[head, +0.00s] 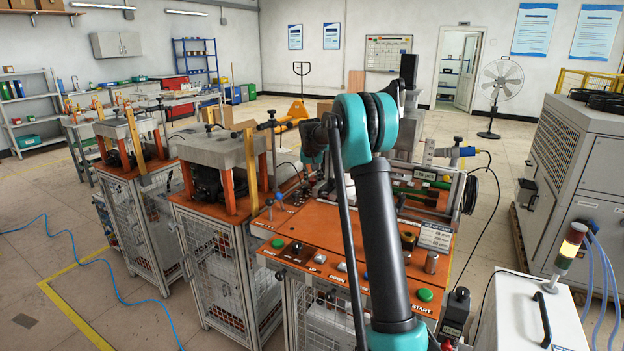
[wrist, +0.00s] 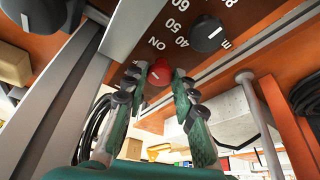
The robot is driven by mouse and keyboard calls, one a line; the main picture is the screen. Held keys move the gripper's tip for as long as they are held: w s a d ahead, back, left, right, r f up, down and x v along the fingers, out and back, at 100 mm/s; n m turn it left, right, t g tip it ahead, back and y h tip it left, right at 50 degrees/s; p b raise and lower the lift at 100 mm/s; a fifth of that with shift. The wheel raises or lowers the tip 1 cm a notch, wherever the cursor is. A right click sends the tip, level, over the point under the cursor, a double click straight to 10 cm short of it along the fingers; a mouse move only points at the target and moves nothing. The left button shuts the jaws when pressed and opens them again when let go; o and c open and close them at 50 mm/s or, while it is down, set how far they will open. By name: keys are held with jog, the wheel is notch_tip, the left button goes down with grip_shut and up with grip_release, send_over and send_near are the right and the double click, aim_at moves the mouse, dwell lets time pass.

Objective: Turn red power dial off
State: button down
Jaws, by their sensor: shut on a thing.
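The red power dial (wrist: 160,73) shows in the middle of the wrist view, on a dark panel below a white "ON" marking. A white mark shows on its face. My gripper (wrist: 161,76) has its two green-and-grey fingers on either side of the dial, shut on it. The fingertips partly cover its sides. In the head view my arm stands in front of the orange-topped workstation, and I cannot make out the red dial or the gripper there.
A black dial (wrist: 208,33) with white numbers sits close by, up and right of the red one. A grey metal rail (wrist: 68,95) runs along the left. In the head view, a green button (head: 425,295) and an orange worktop (head: 335,262) lie around my arm.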

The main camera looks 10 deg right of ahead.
jog(key=shift+n+y, duration=0.3)
jog(key=shift+n, duration=0.3)
jog(key=c, duration=1.5)
grip_release()
jog(key=v, duration=1.2)
jog(key=shift+o, duration=0.3)
